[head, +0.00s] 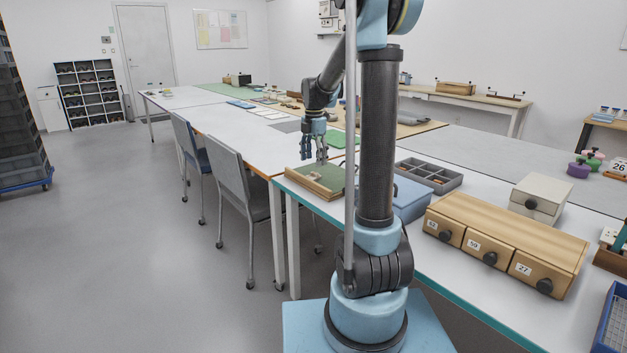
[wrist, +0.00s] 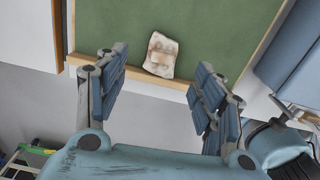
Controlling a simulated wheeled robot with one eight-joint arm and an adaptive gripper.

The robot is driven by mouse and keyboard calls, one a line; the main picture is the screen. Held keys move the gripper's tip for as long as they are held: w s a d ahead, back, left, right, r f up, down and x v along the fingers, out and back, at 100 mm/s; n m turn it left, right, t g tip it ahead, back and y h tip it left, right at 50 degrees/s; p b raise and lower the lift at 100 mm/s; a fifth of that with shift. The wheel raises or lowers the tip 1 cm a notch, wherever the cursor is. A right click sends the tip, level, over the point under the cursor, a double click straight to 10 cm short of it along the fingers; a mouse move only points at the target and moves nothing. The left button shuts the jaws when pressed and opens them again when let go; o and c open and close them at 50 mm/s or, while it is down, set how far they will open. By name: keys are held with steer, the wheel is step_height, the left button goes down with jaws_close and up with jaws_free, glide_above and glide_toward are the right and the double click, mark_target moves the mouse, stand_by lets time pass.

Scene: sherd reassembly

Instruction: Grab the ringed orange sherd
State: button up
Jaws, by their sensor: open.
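One sherd (wrist: 161,54) lies on a green board with a wooden rim (wrist: 140,76) in the wrist view. It is a small four-sided piece, cream with orange-brown patches; I cannot make out a clear ring on it. It lies close to the near rim. My gripper (wrist: 160,62) is open and empty, with one finger to either side of the sherd in the picture, apart from it. In the head view my gripper (head: 313,155) hangs pointing down above the green board (head: 322,177); the sherd is too small or hidden to tell there.
A blue box (head: 408,198) stands right of the board, with a grey divided tray (head: 430,176) behind it. A wooden drawer unit (head: 505,240) and a pale box (head: 538,198) stand further right. Chairs (head: 240,185) stand along the table's left side.

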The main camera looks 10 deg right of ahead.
mark_target(314, 173)
steer(key=shift+s+f, duration=0.2)
steer(key=shift+f, duration=2.75)
steer(key=c, duration=1.1)
